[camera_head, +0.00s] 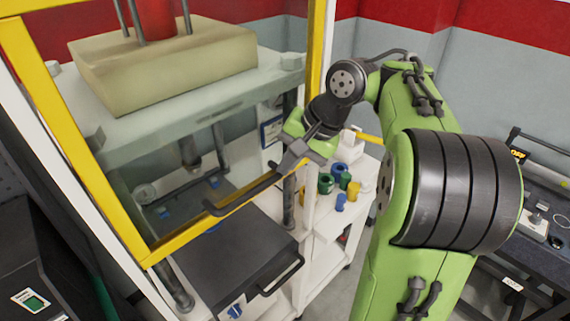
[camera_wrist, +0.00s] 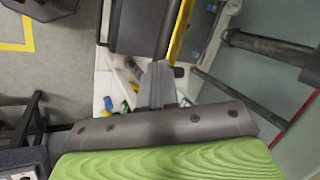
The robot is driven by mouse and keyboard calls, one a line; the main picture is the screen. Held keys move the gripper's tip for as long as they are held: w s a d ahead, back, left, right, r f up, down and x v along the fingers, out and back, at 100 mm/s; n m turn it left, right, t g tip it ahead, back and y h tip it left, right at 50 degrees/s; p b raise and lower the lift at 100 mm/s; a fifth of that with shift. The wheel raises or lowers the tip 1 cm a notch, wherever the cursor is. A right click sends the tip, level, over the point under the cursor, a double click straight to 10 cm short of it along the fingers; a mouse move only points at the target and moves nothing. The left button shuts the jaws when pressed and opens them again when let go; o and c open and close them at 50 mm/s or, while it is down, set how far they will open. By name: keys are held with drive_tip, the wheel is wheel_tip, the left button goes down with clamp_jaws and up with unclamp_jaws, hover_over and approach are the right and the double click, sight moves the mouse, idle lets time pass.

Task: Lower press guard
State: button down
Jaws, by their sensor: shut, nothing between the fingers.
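The press guard is a clear panel in a yellow frame (camera_head: 83,150) on the front of the press. A dark bar handle (camera_head: 238,197) runs along its lower yellow bar. My gripper (camera_head: 284,168) is at the right end of this handle, with its fingers close together and nothing seen between them. I cannot tell whether they touch the handle. In the wrist view my gripper (camera_wrist: 158,75) points toward a yellow frame bar (camera_wrist: 181,30), and the fingers hide part of what lies behind.
A dark box with a handle (camera_head: 235,258) sits below the guard. The press's pale block (camera_head: 165,70) is behind the panel. A white cart (camera_head: 325,215) with several green, blue and yellow parts stands to the right. A dark bench (camera_head: 540,215) is at the far right.

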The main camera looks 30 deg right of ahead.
drive_tip(key=shift+d, duration=0.2)
wheel_tip(320, 180, down, 27)
drive_tip(key=b, duration=1.7)
drive_tip(key=shift+s+f+b, duration=0.15)
drive_tip(key=shift+s+b, duration=0.1)
drive_tip(key=shift+b, duration=0.05)
